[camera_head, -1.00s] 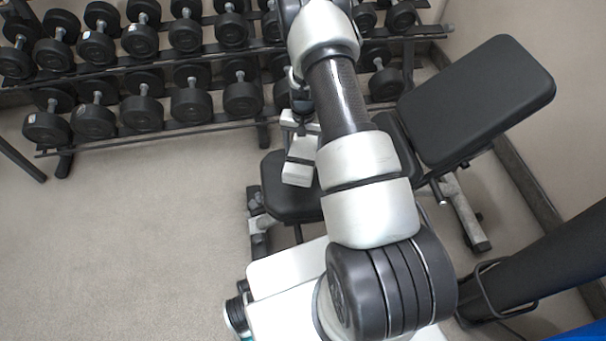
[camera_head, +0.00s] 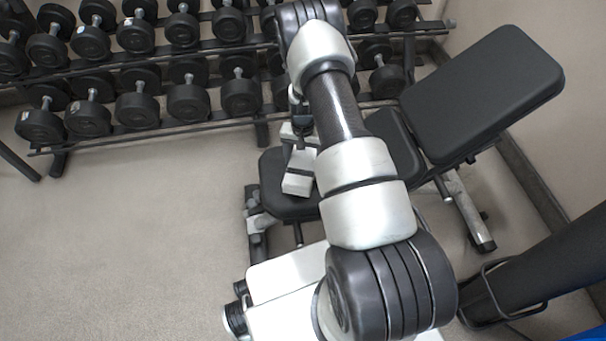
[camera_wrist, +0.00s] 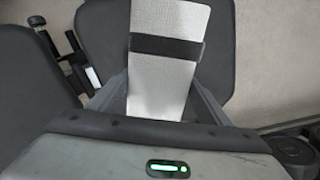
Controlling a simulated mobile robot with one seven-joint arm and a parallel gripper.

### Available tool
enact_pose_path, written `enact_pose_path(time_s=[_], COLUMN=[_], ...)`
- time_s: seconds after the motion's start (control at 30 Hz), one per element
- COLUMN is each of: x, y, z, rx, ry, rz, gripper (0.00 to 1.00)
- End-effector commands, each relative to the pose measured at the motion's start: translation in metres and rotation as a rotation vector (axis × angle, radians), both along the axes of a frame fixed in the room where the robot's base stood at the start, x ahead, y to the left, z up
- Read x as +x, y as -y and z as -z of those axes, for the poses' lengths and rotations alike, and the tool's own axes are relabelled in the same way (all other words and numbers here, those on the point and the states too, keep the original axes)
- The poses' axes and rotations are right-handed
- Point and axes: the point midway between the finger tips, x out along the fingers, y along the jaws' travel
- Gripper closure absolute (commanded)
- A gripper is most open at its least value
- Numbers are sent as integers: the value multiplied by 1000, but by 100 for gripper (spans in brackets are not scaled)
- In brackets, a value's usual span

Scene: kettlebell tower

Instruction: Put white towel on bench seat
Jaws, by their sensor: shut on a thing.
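The white towel, a pale textured strip with a dark band across it, shows in the wrist view (camera_wrist: 168,85) and in the head view (camera_head: 299,176). My gripper (camera_wrist: 160,100) is shut on it. The towel is in front of the black bench seat (camera_wrist: 220,62) in the wrist view. In the head view it overlaps the left part of the seat (camera_head: 284,205). I cannot tell whether the towel touches the seat. My arm hides much of the gripper and the middle of the seat in the head view.
The bench's tilted black backrest (camera_head: 482,92) rises at the right of the seat. A rack of black dumbbells (camera_head: 140,108) stands behind the bench. The wall is at the far right. The grey carpet (camera_head: 130,230) at the left is clear.

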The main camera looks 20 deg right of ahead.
Motion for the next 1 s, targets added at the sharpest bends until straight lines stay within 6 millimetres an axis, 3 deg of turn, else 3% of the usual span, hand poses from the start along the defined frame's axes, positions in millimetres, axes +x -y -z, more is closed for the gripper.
enact_pose_path(time_s=[1.0], x=[1], y=[0], z=[15], rx=[0], ry=[1], rz=[0], gripper=[52])
